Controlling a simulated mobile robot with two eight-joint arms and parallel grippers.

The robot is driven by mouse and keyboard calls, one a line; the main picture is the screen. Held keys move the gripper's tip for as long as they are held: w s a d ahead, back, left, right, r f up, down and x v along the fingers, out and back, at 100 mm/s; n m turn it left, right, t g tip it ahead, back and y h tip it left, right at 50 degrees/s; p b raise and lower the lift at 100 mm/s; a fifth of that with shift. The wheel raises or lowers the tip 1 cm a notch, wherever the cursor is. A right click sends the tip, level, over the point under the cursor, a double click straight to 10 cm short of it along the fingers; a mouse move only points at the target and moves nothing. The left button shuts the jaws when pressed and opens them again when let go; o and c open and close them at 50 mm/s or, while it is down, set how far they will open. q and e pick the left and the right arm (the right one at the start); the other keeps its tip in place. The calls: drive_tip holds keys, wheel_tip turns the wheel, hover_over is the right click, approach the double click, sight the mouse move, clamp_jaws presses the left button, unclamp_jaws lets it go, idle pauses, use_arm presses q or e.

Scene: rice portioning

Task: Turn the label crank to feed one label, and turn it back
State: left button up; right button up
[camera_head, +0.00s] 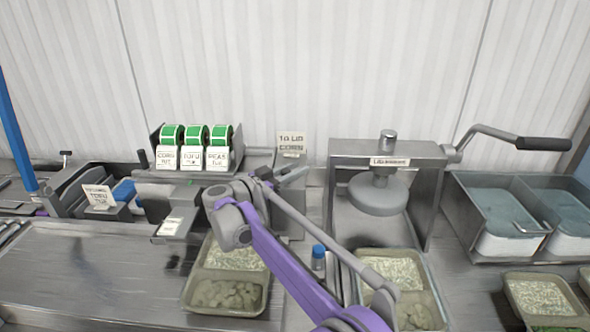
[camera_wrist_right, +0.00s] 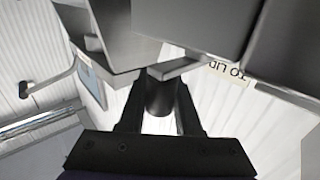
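The label dispenser (camera_head: 185,173) stands at the back, with green label rolls (camera_head: 196,135) above cards that read corn, tofu and peas. The label crank (camera_head: 293,174) is a grey bar at its right side. My right gripper (camera_head: 263,174) is at the crank, partly hidden by my own wrist. In the right wrist view, the two fingers of my right gripper (camera_wrist_right: 160,105) stand on either side of the crank's dark round handle (camera_wrist_right: 159,97) and appear to touch it. The crank's grey arm (camera_wrist_right: 178,68) shows just beyond the fingertips. My left gripper is out of view.
A "to lid corn" card (camera_head: 291,141) stands behind the crank. Filled trays (camera_head: 189,297) lie in front of the dispenser and below the lid press (camera_head: 345,150). A blue-capped bottle (camera_head: 318,258) stands between them. The left counter (camera_head: 80,270) is clear.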

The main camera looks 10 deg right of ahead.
drive_tip(key=o, duration=0.4)
drive_tip(key=b+v, duration=0.1)
drive_tip(key=v, duration=1)
drive_tip(key=shift+f, duration=0.1)
